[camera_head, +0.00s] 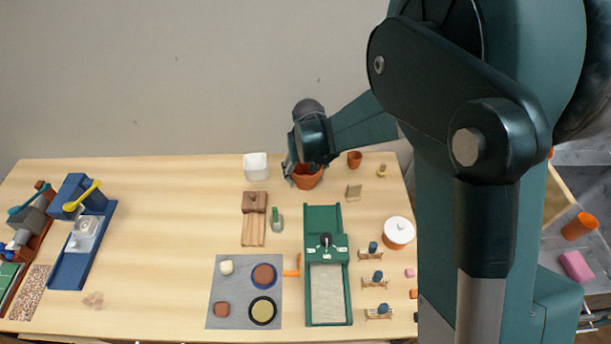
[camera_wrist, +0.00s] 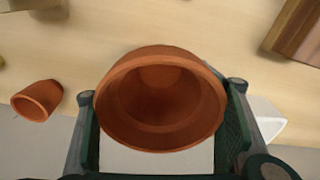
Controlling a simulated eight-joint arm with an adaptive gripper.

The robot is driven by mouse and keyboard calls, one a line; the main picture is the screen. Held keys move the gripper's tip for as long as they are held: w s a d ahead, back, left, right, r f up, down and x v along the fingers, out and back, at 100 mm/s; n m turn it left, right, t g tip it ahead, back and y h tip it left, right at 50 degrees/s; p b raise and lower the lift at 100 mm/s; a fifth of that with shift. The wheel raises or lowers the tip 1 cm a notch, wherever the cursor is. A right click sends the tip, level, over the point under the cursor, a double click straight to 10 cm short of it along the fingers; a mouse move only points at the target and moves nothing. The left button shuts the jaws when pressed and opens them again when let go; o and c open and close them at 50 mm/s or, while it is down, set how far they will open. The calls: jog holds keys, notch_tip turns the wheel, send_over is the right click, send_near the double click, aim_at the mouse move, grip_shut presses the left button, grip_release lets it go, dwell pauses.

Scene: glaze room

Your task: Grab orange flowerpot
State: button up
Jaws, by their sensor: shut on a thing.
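The orange flowerpot (camera_head: 307,178) is a terracotta pot near the back edge of the wooden table in the head view. In the wrist view the flowerpot (camera_wrist: 160,100) fills the middle, its open mouth toward the camera. My gripper (camera_head: 291,168) is at the pot's left side in the head view. In the wrist view my gripper (camera_wrist: 162,118) has one finger on each side of the pot and is shut on it. I cannot tell whether the pot's base touches the table.
A smaller orange pot (camera_head: 354,159) stands to the right; it also shows in the wrist view (camera_wrist: 37,100). A white square container (camera_head: 256,166) stands to the left. A wooden block tool (camera_head: 254,218) and a small tan block (camera_head: 353,192) are in front. Bare table lies at left centre.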

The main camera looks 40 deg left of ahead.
notch_tip(320, 180, up, 9)
jog(key=shift+r, duration=0.15)
dwell(0.4)
